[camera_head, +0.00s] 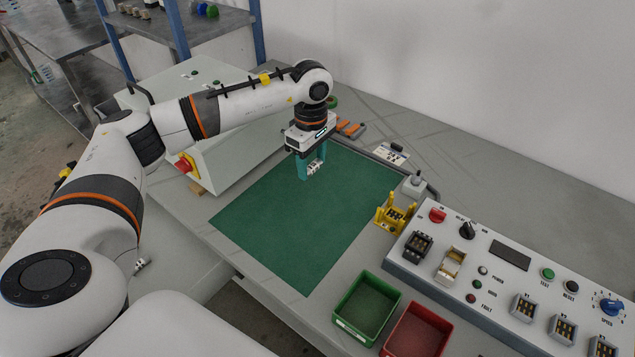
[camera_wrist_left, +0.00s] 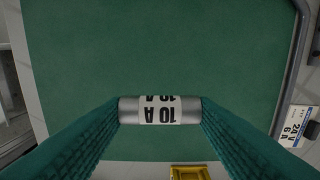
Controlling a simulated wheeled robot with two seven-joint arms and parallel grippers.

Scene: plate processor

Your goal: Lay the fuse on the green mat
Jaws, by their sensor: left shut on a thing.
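The fuse (camera_wrist_left: 160,111) is a small metal cylinder with a white label reading "10 A". It lies crosswise between the teal fingers of my left gripper (camera_head: 313,169), which is shut on it. The fuse also shows in the head view (camera_head: 314,167) between the fingertips. The green mat (camera_head: 290,225) lies flat on the grey bench. My left gripper points down over the far part of the mat, and the mat fills most of the left wrist view (camera_wrist_left: 160,50). I cannot tell the exact gap between fuse and mat. My right gripper is not in view.
A yellow holder (camera_head: 394,214) stands at the mat's right edge. A green bin (camera_head: 366,307) and a red bin (camera_head: 418,332) stand at the front. A control panel (camera_head: 505,285) fills the right. The mat's middle and near part are clear.

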